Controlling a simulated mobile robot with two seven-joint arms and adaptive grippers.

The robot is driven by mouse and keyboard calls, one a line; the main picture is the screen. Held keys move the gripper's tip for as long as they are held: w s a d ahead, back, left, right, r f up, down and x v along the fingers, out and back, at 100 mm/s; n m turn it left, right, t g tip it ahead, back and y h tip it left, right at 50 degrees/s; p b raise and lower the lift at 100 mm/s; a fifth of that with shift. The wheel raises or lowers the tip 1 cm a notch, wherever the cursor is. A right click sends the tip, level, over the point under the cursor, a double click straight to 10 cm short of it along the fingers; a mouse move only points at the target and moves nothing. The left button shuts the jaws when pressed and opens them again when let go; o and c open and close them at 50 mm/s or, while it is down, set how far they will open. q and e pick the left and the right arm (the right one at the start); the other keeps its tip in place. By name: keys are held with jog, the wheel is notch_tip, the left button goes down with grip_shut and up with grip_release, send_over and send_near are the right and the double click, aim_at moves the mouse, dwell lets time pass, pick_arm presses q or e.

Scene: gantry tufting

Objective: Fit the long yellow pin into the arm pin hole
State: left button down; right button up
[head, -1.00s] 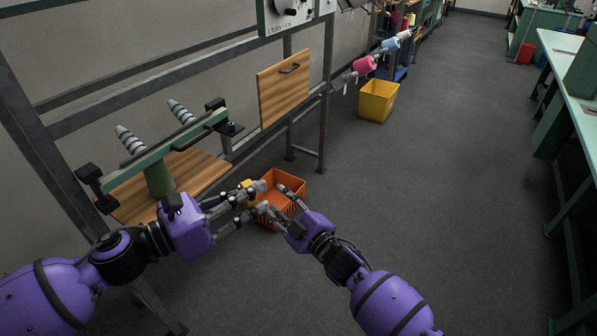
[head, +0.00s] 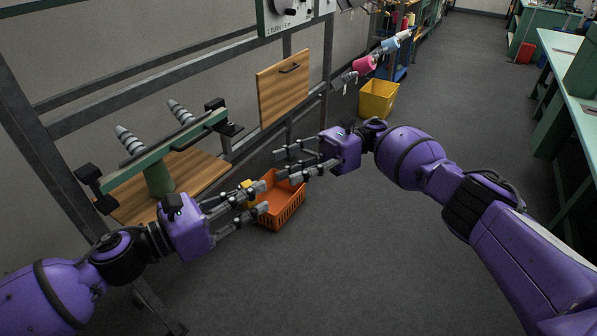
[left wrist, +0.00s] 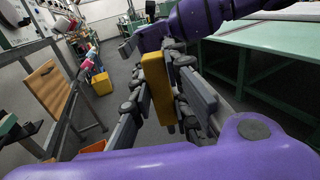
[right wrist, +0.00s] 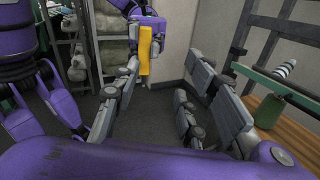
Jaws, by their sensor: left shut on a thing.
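The yellow pin (head: 248,193) is between the fingers of my left gripper (head: 258,198), which is shut on it above the orange basket. In the left wrist view the pin (left wrist: 158,88) stands out as a long yellow bar between the fingers. It also shows in the right wrist view (right wrist: 146,55), roughly upright. My right gripper (head: 284,164) is open and empty, a little above and right of the left one, its fingers spread toward the frame. I cannot make out the arm pin hole in any view.
An orange basket (head: 290,208) stands on the floor behind the grippers. A metal frame at left carries a green bar (head: 160,152) with striped cones, a wooden shelf (head: 200,170) and a wooden panel (head: 284,88). A yellow bin (head: 378,99) stands farther back.

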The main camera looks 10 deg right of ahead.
aim_at(248, 204)
jog(key=s+a, duration=0.2)
jog(key=a, duration=0.1)
jog(key=s+a+n, duration=0.1)
jog(key=s+a, duration=0.2)
jog(key=s+a+n+g, duration=0.1)
jog(key=s+a, duration=0.1)
jog(key=a, duration=0.2)
jog(key=shift+s+r+h, duration=0.2)
jog(key=shift+h, duration=0.1)
grip_shut()
pick_arm(q)
jog(key=c, duration=1.6)
grip_release()
jog(key=shift+a, duration=0.15)
